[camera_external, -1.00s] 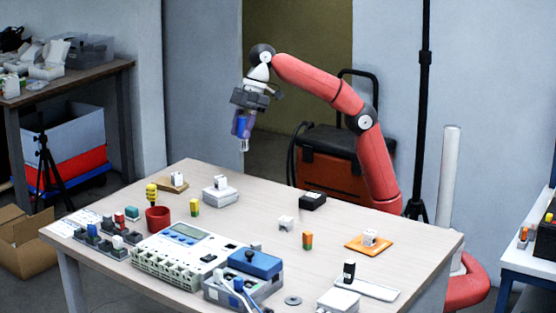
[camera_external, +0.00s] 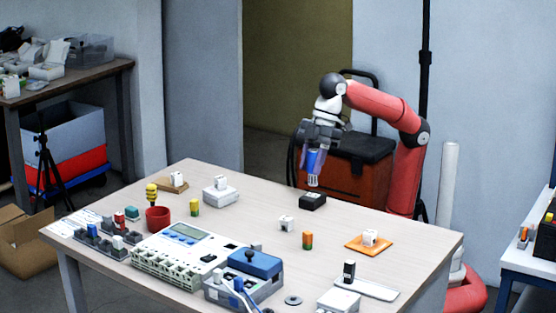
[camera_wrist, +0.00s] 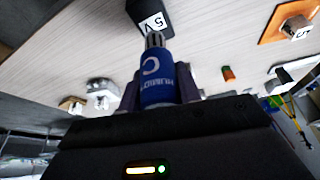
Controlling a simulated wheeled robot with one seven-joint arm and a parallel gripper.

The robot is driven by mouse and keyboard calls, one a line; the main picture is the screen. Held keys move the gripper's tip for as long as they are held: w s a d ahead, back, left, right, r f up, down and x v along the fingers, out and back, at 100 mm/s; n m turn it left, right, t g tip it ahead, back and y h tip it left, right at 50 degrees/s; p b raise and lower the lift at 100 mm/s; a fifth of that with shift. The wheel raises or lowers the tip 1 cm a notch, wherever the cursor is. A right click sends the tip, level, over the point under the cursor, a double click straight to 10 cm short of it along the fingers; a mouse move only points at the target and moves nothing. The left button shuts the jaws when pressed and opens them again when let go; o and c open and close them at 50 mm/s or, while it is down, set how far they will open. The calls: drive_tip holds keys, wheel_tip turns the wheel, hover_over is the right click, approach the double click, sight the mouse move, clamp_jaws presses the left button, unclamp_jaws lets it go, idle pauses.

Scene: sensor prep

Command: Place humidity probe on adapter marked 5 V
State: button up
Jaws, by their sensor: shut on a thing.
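The humidity probe (camera_external: 314,163) is a blue cylinder with a metal tip. In the wrist view the probe (camera_wrist: 158,80) shows part of its lettering, its tip toward the top of the picture. My gripper (camera_external: 316,154) is shut on it, with a finger on either side, and holds it tip down in the air. The adapter marked 5 V (camera_external: 312,202) is a low black block on the table's far side. It also shows in the wrist view (camera_wrist: 148,18), where its white 5 V label lies beyond the probe tip. The tip looks above the adapter, with a small gap.
The table (camera_external: 265,222) also holds a white block on a white box (camera_external: 220,197), a white block on an orange plate (camera_external: 369,247), a small white block (camera_external: 286,223) and an orange-green block (camera_external: 307,240). A grey instrument (camera_external: 185,255) and red cup (camera_external: 158,220) stand nearer the front.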

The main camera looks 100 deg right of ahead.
drive_tip(key=shift+f, duration=1.4)
drive_tip(key=shift+b, duration=0.3)
drive_tip(key=shift+f, duration=0.2)
drive_tip(key=o, duration=1)
drive_tip(key=shift+r, duration=0.5)
drive_tip(key=p+v, duration=0.3)
drive_tip(key=v, duration=0.8)
drive_tip(key=shift+r, duration=0.25)
drive_tip(key=shift+s+d, duration=0.1)
